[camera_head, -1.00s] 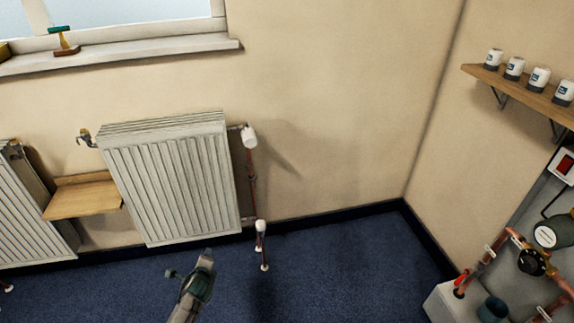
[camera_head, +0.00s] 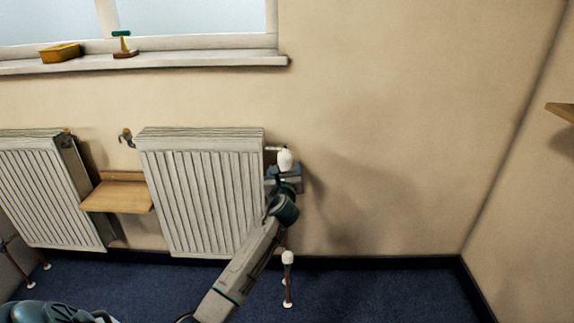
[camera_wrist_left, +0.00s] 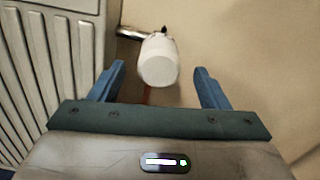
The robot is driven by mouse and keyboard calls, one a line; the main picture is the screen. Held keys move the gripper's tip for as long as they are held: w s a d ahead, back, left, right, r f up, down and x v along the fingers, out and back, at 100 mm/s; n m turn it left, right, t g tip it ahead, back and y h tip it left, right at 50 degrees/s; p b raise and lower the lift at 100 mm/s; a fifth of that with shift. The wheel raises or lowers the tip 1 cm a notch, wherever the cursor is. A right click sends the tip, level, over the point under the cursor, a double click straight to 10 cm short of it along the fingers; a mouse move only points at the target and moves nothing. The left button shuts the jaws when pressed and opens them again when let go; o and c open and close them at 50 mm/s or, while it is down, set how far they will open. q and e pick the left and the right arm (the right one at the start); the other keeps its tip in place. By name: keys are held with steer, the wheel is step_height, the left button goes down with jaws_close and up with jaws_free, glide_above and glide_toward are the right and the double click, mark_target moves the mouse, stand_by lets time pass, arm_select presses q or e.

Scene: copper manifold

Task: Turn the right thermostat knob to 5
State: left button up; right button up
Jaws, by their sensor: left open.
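The white thermostat knob (camera_head: 285,160) sits at the upper right corner of the right radiator (camera_head: 205,195). In the left wrist view the knob (camera_wrist_left: 158,62) shows end-on, with a pipe fitting behind it. My left gripper (camera_head: 285,172) is at the knob, just below it in the head view. In the left wrist view its two blue fingers (camera_wrist_left: 158,85) are spread, one on each side of the knob, with gaps to both. No number on the knob can be read. My right gripper is not in view.
A wooden shelf (camera_head: 120,194) sits between the right radiator and the left radiator (camera_head: 45,190). The window sill (camera_head: 200,60) holds a yellow box (camera_head: 60,53) and a small green-topped tool (camera_head: 124,44). The wall right of the knob is bare.

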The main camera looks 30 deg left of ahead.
mark_target(285, 166)
arm_select(q)
steer(key=shift+b+x, duration=0.3)
steer(key=shift+x, duration=2.1)
steer(key=c, duration=1)
